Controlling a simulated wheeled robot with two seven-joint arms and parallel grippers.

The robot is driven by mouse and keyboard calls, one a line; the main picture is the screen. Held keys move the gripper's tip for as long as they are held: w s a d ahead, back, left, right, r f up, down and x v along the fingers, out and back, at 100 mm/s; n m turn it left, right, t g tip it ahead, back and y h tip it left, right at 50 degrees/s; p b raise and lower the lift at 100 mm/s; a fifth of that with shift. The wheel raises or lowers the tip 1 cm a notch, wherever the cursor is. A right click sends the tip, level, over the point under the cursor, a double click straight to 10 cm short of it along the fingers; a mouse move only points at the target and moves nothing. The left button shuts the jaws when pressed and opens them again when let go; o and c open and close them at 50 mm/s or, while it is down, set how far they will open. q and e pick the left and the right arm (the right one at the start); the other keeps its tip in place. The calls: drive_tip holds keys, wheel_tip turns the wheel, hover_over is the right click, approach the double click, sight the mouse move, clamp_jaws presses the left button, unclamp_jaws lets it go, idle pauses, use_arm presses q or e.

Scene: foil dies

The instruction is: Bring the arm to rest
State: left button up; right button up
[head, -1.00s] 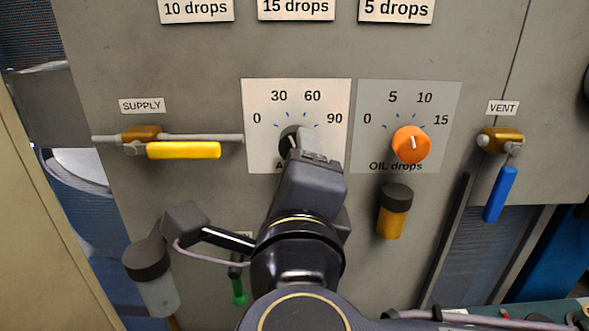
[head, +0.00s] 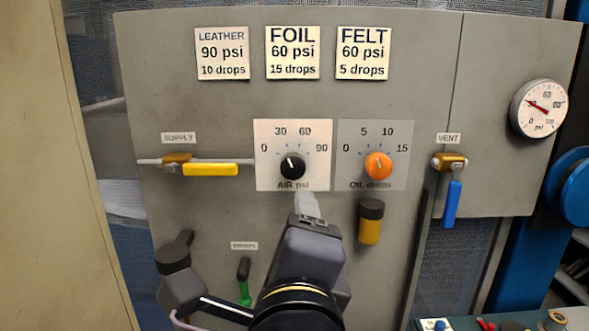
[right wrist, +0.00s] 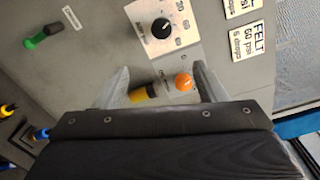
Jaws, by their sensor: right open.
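My right gripper (head: 307,205) is open and empty in front of the panel, just below the AIR psi dial in the head view. Its two spread fingers also show in the right wrist view (right wrist: 160,88), with nothing between them held. The black AIR knob (head: 292,167) is uncovered and apart from the fingers; its white mark points up and slightly left, nearer 30 than 60. The orange OIL drops knob (head: 378,165) sits to its right, its mark pointing roughly up. My left gripper is not in view.
The yellow supply handle (head: 210,169) lies horizontal; the blue vent handle (head: 453,205) hangs down. An amber-bottomed cylinder (head: 370,222) projects right of my gripper. A green-tipped lever (head: 244,283) is lower left. A pressure gauge (head: 539,108) is at right, above a bench (head: 470,322).

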drive_tip(key=w+d+n+y, duration=0.45)
drive_tip(key=n+y, duration=0.25)
drive_tip(key=n, duration=0.4)
drive_tip(key=s+d+f+n+g, duration=0.1)
drive_tip(key=d+f+n+g, duration=0.25)
drive_tip(key=f, duration=0.35)
drive_tip(key=s+d+f+n+g, duration=0.2)
drive_tip(key=d+f+n, duration=0.15)
drive_tip(key=f, duration=0.45)
drive_tip(key=s+d+f+n+g+h, duration=0.1)
drive_tip(key=s+d+f+g, duration=0.2)
drive_tip(key=s+f, duration=0.3)
drive_tip(key=s+d+f+g+h, duration=0.2)
drive_tip(key=s+d+f, duration=0.4)
drive_tip(key=f, duration=0.4)
drive_tip(key=shift+d+n+g+h, duration=0.15)
drive_tip(key=shift+n+g+h, duration=0.2)
drive_tip(key=shift+g, duration=0.5)
